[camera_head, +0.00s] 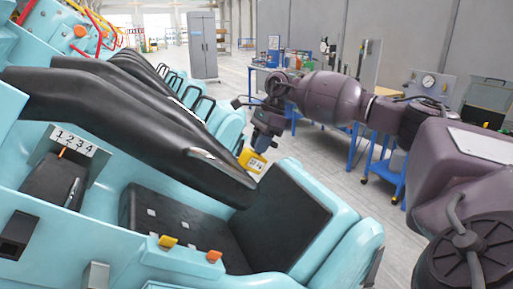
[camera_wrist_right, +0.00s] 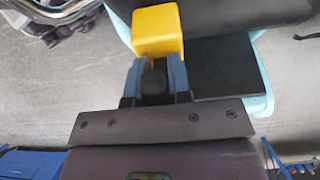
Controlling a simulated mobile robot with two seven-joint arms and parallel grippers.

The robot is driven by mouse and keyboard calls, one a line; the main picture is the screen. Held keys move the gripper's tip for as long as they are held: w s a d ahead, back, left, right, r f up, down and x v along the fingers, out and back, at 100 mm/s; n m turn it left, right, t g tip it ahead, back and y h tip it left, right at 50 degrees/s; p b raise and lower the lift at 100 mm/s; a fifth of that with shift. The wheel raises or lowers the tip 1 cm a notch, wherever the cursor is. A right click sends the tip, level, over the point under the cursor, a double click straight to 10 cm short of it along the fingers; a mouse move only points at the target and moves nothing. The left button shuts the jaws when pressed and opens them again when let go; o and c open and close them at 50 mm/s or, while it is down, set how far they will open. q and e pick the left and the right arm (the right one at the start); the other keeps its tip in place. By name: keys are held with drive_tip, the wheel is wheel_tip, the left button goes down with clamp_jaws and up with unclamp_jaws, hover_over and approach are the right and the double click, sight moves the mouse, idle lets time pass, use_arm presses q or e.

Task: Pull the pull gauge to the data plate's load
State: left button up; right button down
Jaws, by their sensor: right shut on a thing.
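The pull gauge is a yellow block (camera_head: 252,161) with a pale, dark-marked face, beside the end of a black lap bar (camera_head: 190,150). My right gripper (camera_head: 262,141) is directly above it, shut on it. In the right wrist view the yellow block (camera_wrist_right: 158,32) stands just beyond the blue-grey fingers (camera_wrist_right: 155,78), with a dark rounded part between them. The gauge's reading is too small to make out. A plate marked 1 2 3 4 (camera_head: 74,139) stands at the left with an orange pointer below it; no data plate can be identified for certain. My left gripper is not in view.
The turquoise coaster car (camera_head: 340,236) has a black seat (camera_head: 285,215) below and right of the gauge. More black lap bars and seats run back to the left. Blue carts and a bench (camera_head: 365,150) stand behind my right arm. Grey floor (camera_head: 330,165) lies open between.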

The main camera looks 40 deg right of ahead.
drive_tip(key=shift+v, duration=1)
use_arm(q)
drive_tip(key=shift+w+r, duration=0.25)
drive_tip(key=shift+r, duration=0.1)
use_arm(e)
drive_tip(key=shift+d, duration=0.2)
drive_tip(key=c, duration=1)
unclamp_jaws()
drive_tip(key=shift+s, duration=0.1)
drive_tip(key=shift+c, duration=0.2)
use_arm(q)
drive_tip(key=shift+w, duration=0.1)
use_arm(e)
drive_tip(key=shift+f, duration=0.1)
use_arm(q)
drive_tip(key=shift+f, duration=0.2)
use_arm(e)
drive_tip(key=v, duration=1.1)
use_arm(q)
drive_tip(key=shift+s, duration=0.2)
use_arm(e)
drive_tip(key=shift+f, duration=0.15)
